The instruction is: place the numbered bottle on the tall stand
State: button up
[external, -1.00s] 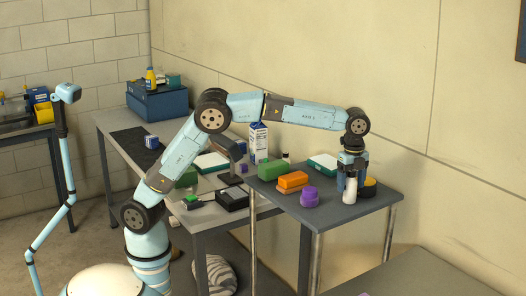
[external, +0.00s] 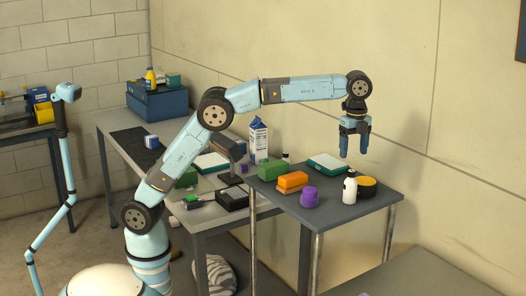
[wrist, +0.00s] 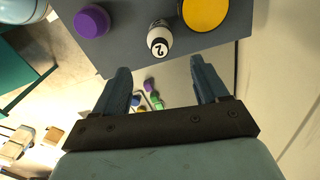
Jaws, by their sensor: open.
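The numbered bottle (external: 350,189) is white with a dark cap band and stands upright on the tall stand (external: 335,212), a grey-topped table with metal legs. In the wrist view the bottle (wrist: 159,38) shows a "2" on its white top. My gripper (external: 355,155) is open and empty, raised above the stand and clear of the bottle. In the wrist view its two blue fingers (wrist: 162,82) are spread, with the bottle beyond their tips.
On the stand, a yellow-topped black round item (external: 365,186) sits right beside the bottle. A purple tub (external: 309,196), orange box (external: 292,181), green block (external: 271,170) and white-and-green box (external: 328,167) stand to its left. A lower workbench (external: 205,212) with more items adjoins.

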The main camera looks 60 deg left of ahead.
jog(key=s+a+r+n+t, duration=0.1)
jog(key=s+a+r+n, duration=0.15)
jog(key=a, duration=0.75)
jog(key=s+a+r+n+h, duration=0.1)
jog(key=s+a+n, duration=0.3)
jog(key=a, duration=0.6)
jog(key=s+a+r+n+t, duration=0.1)
jog(key=s+a+n, duration=0.2)
jog(key=a, duration=0.7)
jog(key=s+a+f+n+t, duration=0.1)
jog(key=s+a+f+n, duration=0.2)
jog(key=s+a+f, duration=0.2)
jog(key=s+a+f+n+t, duration=0.1)
jog(key=s+a+f+n, duration=0.2)
jog(key=s, duration=0.8)
jog(key=s+a+f+n+t+y, duration=0.1)
jog(key=s+a+f+n, duration=0.3)
jog(key=s+a+f, duration=0.2)
jog(key=shift+s+a+f+t, duration=0.3)
jog(key=shift+s+a+f, duration=0.1)
jog(key=shift+s+a, duration=0.75)
